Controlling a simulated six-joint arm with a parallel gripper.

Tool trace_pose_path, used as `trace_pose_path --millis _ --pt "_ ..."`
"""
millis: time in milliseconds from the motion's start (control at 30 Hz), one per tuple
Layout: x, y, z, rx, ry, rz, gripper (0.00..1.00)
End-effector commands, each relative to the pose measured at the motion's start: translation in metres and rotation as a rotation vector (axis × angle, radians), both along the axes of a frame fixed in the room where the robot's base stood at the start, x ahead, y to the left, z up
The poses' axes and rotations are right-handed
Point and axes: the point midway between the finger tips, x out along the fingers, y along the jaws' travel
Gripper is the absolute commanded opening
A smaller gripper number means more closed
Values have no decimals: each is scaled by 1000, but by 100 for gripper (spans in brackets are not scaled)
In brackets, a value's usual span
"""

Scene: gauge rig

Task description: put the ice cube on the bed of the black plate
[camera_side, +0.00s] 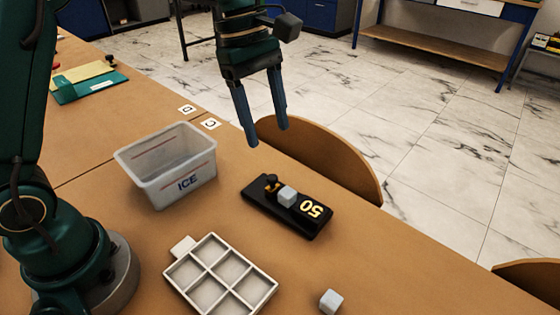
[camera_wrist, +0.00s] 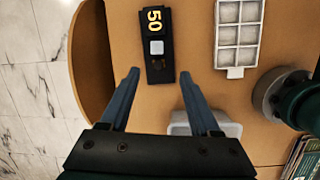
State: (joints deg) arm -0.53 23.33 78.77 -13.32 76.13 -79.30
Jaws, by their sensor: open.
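The black plate (camera_side: 262,213) lies flat on the table, marked with a yellow "50", and has a small black knob at one end. A pale ice cube (camera_side: 287,196) rests on it between the knob and the number. In the wrist view the ice cube (camera_wrist: 156,47) sits on the black plate (camera_wrist: 157,72) below the "50". A second ice cube (camera_side: 330,301) lies on the bare table at the front. My gripper (camera_side: 268,136) is open and empty, held above the table beyond the plate. In the wrist view its fingertips (camera_wrist: 159,73) are spread apart.
A translucent bin marked ICE (camera_side: 187,183) stands left of the plate. A white tray with several compartments (camera_side: 243,303) lies at the front; it also shows in the wrist view (camera_wrist: 217,48). A chair back (camera_side: 330,155) stands at the table's far edge.

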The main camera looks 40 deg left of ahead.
Motion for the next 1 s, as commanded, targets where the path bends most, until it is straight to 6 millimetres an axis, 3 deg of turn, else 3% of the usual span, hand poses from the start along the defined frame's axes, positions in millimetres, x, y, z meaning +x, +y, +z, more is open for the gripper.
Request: trace_pose_path --millis 100,300,600,800,1000 --pt "-24 7 18 52 -113 -189 63" --pt "-71 20 31 185 -298 -571 63" --pt "-136 37 16 440 -486 -1122 63" --pt "-155 43 3 546 -528 -1326 63" --pt "-158 44 -1 567 -532 -1368 63"
